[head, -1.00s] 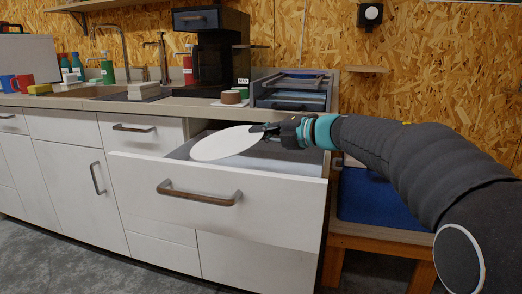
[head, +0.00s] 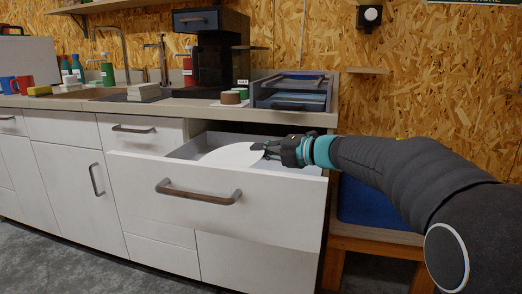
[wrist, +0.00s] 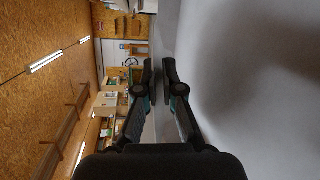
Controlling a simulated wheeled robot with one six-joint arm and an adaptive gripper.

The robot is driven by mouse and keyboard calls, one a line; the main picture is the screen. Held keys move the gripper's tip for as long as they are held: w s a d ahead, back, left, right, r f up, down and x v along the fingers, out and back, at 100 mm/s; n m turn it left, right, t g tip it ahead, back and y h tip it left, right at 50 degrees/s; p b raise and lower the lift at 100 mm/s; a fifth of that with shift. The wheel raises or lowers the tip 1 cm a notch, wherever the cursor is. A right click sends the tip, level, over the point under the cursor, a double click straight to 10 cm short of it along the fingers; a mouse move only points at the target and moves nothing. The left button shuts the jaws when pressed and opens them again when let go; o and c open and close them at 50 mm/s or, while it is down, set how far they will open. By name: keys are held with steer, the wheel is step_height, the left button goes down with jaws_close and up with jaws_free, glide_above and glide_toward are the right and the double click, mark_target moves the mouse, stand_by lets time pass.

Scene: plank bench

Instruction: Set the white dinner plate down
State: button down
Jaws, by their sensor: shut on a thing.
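The white dinner plate (head: 232,156) is in the head view, inside the open top drawer (head: 205,187). It looks tilted slightly, and its near part is hidden behind the drawer front. My gripper (head: 268,149) is shut on the plate's right edge, just above the drawer's opening. I cannot tell whether the plate touches the drawer floor. In the wrist view my gripper's fingers (wrist: 159,76) are close together, with a broad pale grey surface filling the right side.
The drawer front has a brown handle (head: 198,193). On the counter above stand a coffee machine (head: 209,60), a grey-blue organizer (head: 291,92) and a pale block (head: 149,91).

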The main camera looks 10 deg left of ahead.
steer(key=shift+f, duration=0.35)
steer(key=c, duration=1.3)
jaws_free()
steer(key=shift+r, duration=0.1)
steer(key=shift+r, duration=0.25)
steer(key=v, duration=1.2)
steer(key=shift+r, duration=0.35)
